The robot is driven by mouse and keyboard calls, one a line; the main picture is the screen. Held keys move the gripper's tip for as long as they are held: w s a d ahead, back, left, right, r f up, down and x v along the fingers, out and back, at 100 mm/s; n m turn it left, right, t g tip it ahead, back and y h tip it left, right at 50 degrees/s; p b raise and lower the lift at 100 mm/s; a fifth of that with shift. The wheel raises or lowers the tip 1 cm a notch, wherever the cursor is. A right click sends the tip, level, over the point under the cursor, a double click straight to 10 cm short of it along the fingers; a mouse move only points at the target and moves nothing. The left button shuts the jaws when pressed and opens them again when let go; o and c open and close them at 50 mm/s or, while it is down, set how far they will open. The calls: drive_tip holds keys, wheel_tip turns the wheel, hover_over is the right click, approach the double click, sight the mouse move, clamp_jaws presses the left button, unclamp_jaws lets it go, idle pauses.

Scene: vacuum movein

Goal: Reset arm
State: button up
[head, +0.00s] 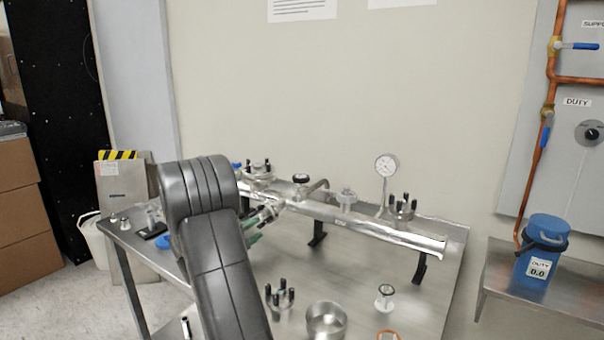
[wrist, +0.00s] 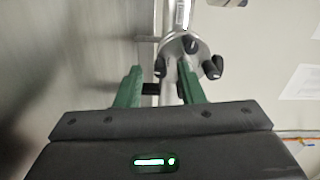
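My arm (head: 215,240) reaches up and over the steel table in the head view and hides part of its left side. My gripper (head: 256,230) shows only partly there, as green fingers beside the left part of the silver pipe manifold (head: 370,228). In the wrist view my gripper (wrist: 163,75) has its two green fingers apart. A silver flange with black knobs (wrist: 187,48) and a metal tube lie beyond and between the fingertips. I see no grip on them, though contact is hard to judge.
The table (head: 345,275) holds a knobbed flange (head: 280,298), a metal cup (head: 326,320) and a small valve (head: 385,297) at the front. A gauge (head: 386,165) rises from the manifold. A blue canister (head: 543,245) stands on a right-hand shelf. A wall is behind.

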drive_tip(key=v, duration=1.4)
drive_tip(key=shift+s, duration=0.1)
drive_tip(key=x, duration=1.4)
drive_tip(key=shift+w+f, duration=0.15)
drive_tip(key=shift+w, duration=0.05)
drive_tip(key=shift+s+m+b, duration=0.15)
drive_tip(key=shift+m+b, duration=0.4)
drive_tip(key=shift+m, duration=0.45)
drive_tip(key=m, duration=0.2)
drive_tip(key=shift+m+b, duration=0.3)
drive_tip(key=shift+b, duration=0.1)
drive_tip(key=m, duration=0.4)
drive_tip(key=shift+r, duration=0.2)
drive_tip(key=m, duration=0.4)
drive_tip(key=shift+m, duration=0.3)
drive_tip(key=shift+m+p, duration=1.25)
drive_tip(key=shift+m, duration=0.65)
